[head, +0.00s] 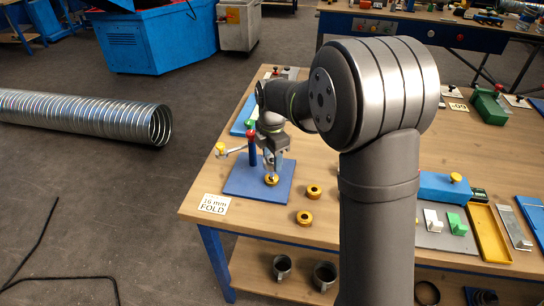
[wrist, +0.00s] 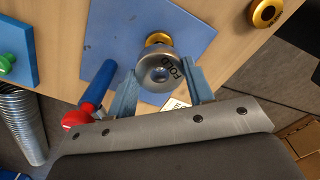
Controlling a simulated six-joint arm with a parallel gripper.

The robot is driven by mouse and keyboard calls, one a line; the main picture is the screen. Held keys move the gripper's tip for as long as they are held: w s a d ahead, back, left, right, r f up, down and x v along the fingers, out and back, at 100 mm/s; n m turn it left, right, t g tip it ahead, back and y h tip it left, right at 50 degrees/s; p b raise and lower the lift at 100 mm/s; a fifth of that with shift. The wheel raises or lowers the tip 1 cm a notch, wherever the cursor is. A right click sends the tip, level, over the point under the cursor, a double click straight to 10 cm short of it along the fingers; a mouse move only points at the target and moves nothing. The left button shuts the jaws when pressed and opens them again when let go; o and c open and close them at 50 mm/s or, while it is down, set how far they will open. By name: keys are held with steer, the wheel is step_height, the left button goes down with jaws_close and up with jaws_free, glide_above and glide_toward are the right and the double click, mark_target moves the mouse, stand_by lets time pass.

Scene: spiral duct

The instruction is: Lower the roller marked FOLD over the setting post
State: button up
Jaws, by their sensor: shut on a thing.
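My gripper (wrist: 160,86) is shut on a silver roller (wrist: 158,70) with FOLD on its face, one blue-grey finger on each side. In the head view my gripper (head: 271,165) is above the blue plate (head: 240,188) near the table's left edge. A gold collar (head: 271,180) sits on the plate just below the gripper. In the wrist view the gold collar (wrist: 158,38) shows partly behind the roller's upper edge. The setting post itself is not clearly seen. I cannot tell whether the roller touches the collar or how well they line up.
Two loose gold collars (head: 304,217) (head: 314,191) lie right of the plate. A "16 mm FOLD" card (head: 214,204) lies at the front corner.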

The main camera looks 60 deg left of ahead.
steer(key=shift+f, duration=0.7)
steer(key=o, duration=1.2)
steer(key=shift+o, duration=0.5)
steer(key=o, duration=0.5)
steer(key=shift+r, duration=4)
